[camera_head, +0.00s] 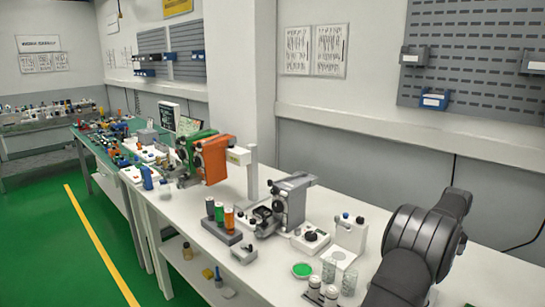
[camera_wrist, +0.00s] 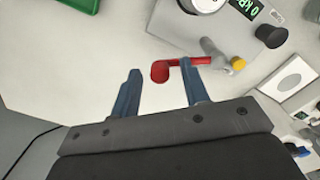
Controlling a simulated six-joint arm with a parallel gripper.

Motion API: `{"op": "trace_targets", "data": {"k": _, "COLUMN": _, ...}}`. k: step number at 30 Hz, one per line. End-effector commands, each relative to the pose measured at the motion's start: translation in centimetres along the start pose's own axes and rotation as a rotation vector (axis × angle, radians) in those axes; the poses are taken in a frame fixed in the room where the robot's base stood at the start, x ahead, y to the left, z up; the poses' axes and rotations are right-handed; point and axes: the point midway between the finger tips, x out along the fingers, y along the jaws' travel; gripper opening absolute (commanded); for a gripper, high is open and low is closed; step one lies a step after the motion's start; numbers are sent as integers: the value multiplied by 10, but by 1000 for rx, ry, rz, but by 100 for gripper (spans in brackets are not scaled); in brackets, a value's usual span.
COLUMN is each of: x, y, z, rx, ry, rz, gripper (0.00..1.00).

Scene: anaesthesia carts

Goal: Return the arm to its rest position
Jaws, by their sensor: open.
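My gripper (camera_wrist: 160,68) shows in the wrist view with its two blue fingers apart. A red piece (camera_wrist: 160,71) with a thin bar appears between and just beyond the fingertips, close to the right one. I cannot tell whether it touches the fingers. In the head view my dark arm stands at the lower right, bent over the white bench (camera_head: 480,262). The gripper itself does not show in that view.
A white instrument with a green display (camera_wrist: 245,8) and a grey part with a yellow tip (camera_wrist: 238,64) lie beyond the gripper. Near my arm stand glass beakers (camera_head: 349,282), a green dish (camera_head: 302,270) and a grey microscope-like device (camera_head: 290,205). Bare bench shows at the right.

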Motion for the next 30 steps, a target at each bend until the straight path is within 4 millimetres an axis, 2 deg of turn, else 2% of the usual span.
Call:
{"op": "trace_targets", "data": {"k": 9, "x": -1, "y": 0, "z": 0, "rx": 0, "ry": 0, "rz": 0, "gripper": 42}}
{"op": "trace_targets", "data": {"k": 14, "x": -14, "y": 0, "z": 0, "rx": 0, "ry": 1, "rz": 1, "gripper": 42}}
{"op": "trace_targets", "data": {"k": 30, "x": -117, "y": 1, "z": -1, "rx": 0, "ry": 3, "rz": 3, "gripper": 42}}
